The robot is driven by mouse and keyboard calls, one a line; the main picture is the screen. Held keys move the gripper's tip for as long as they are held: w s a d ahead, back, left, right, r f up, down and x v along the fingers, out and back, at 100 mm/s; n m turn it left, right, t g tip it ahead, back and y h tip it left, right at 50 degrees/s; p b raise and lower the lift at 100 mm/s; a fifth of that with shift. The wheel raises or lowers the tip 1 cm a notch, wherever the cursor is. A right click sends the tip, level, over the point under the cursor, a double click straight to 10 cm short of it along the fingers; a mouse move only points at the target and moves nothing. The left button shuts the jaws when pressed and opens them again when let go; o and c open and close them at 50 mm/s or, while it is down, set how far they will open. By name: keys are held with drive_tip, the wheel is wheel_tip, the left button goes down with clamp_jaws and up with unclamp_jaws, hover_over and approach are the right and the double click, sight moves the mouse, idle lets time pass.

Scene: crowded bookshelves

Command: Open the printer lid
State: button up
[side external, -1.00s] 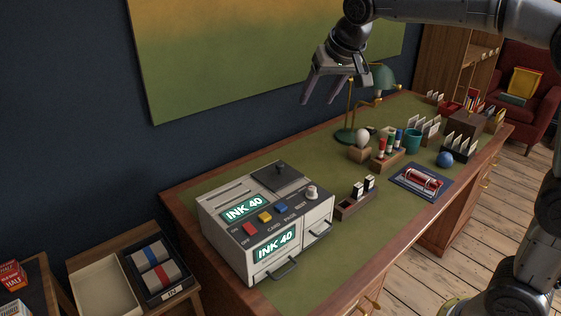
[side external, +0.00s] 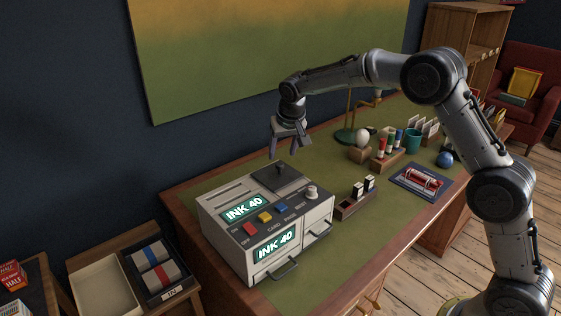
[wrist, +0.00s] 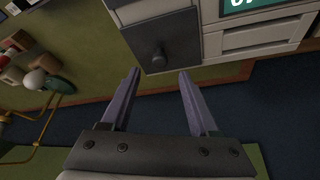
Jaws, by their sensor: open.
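The printer (side external: 285,220) is a light grey box at the near left end of the desk, with "INK 40" displays and red, yellow and blue buttons. Its dark square lid (side external: 272,178) lies shut at the back of the top, with a small dark knob (side external: 281,168). My gripper (side external: 286,153) is open and empty, just above and behind the lid, apart from it. In the wrist view the lid (wrist: 178,50) and its knob (wrist: 158,54) appear ahead of the open fingers (wrist: 158,73), with the knob roughly between their lines.
The green desk lamp (side external: 347,134) stands behind my gripper to the right. A small ink holder (side external: 356,200) and a blue tray with a red roller (side external: 420,181) lie right of the printer. The left side table holds a pale tray (side external: 100,288). The wall is close behind.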

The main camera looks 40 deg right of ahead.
sight(280, 164)
drive_tip(key=shift+x, duration=2.7)
drive_tip(key=shift+w, duration=0.1)
drive_tip(key=shift+c, duration=0.3)
clamp_jaws()
